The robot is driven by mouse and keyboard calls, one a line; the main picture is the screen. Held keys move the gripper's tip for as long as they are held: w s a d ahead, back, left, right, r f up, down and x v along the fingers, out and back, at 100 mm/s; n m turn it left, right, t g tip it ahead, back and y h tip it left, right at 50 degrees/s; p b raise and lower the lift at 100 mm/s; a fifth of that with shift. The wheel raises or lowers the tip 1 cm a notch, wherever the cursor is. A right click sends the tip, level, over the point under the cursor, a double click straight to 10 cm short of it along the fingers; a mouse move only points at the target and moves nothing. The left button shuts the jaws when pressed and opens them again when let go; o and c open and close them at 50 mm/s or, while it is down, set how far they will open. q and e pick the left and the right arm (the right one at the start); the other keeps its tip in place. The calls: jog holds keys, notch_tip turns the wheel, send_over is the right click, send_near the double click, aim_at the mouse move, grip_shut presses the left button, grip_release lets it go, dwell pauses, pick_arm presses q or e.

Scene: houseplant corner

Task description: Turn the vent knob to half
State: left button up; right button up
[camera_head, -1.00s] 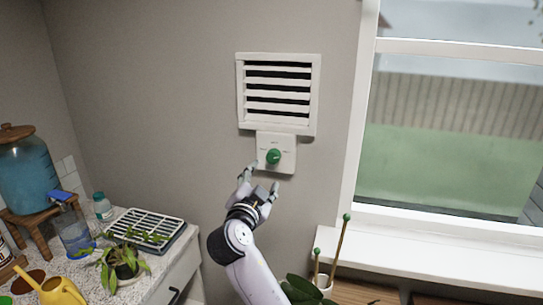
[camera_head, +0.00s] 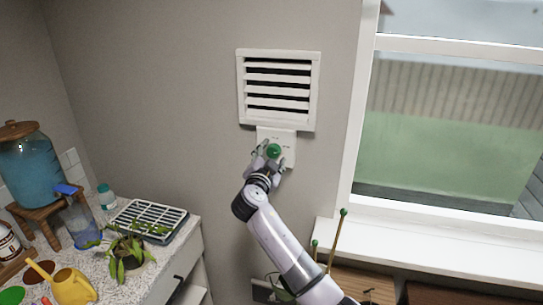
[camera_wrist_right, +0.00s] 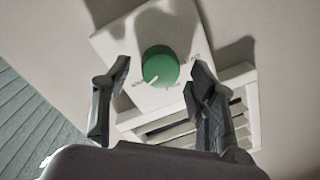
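The vent knob (camera_head: 273,151) is a round green dial with a white pointer mark, on a white plate (camera_head: 289,158) below the wall vent (camera_head: 279,90). In the right wrist view the knob (camera_wrist_right: 160,65) sits just ahead of and between the two fingers, and small labels stand around it on the plate (camera_wrist_right: 125,45). My right gripper (camera_head: 268,158) is at the plate with its fingers either side of the knob. In the right wrist view the gripper (camera_wrist_right: 160,85) is open, with a gap between each finger and the knob. My left gripper is not in view.
A window (camera_head: 455,120) with a white sill (camera_head: 430,258) is to the right. At lower left, a counter (camera_head: 165,262) holds a drain rack (camera_head: 150,221), a potted plant (camera_head: 124,252), a yellow watering can (camera_head: 68,287) and a blue dispenser (camera_head: 32,170). The wall around the vent is clear.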

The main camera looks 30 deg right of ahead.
jog(key=c, duration=1.1)
jog(key=shift+f+n+b, duration=0.1)
jog(key=shift+n+b, duration=0.65)
jog(key=shift+n, duration=0.25)
jog(key=n+b, duration=0.1)
jog(key=n, duration=0.1)
jog(key=shift+n, duration=0.3)
jog(key=n, duration=0.4)
jog(key=shift+w+r+g, duration=0.1)
jog(key=shift+r+g, duration=0.1)
jog(key=shift+g, duration=0.2)
jog(key=shift+a+n+p, duration=0.1)
jog(key=shift+n+p, duration=0.2)
jog(key=shift+n, duration=2.1)
